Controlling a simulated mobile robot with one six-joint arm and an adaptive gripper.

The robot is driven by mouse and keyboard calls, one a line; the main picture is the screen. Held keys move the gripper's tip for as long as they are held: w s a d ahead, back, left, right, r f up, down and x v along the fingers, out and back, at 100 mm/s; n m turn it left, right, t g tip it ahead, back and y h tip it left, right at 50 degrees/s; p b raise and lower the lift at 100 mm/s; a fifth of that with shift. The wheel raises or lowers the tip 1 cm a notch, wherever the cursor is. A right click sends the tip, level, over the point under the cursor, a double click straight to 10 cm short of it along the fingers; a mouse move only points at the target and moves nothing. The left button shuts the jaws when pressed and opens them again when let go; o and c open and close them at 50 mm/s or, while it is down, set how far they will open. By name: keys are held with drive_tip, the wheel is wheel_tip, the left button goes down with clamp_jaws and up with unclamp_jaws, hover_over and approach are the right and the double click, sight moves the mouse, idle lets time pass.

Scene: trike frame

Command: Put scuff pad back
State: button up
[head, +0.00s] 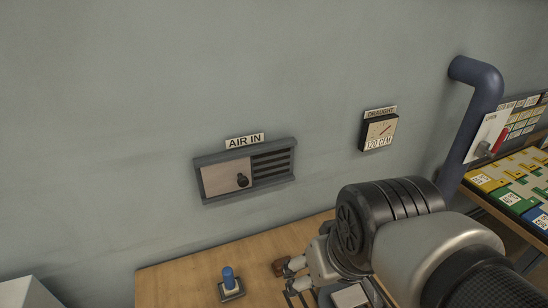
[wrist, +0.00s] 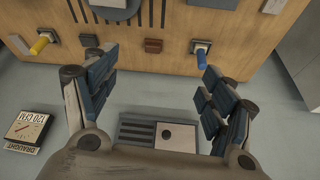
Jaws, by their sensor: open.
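A small brown block (wrist: 153,46), which looks like the scuff pad, sits on the wooden bench top near its edge in the wrist view. In the head view the brown block (head: 279,268) is just left of my fingertips. My gripper (head: 292,275) is open. In the wrist view my gripper (wrist: 155,62) has its fingers spread wide with nothing between them, and the block shows beyond the gap. I cannot tell the pad's proper place.
A blue-handled tool (head: 230,278) stands on a small base on the bench (head: 180,278). A yellow-handled one (wrist: 40,45) shows in the wrist view. A vent (head: 245,172) and a draught gauge (head: 378,133) are on the wall. A blue pipe (head: 475,110) rises at the right.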

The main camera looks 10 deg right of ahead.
drive_tip(key=shift+s, duration=1.95)
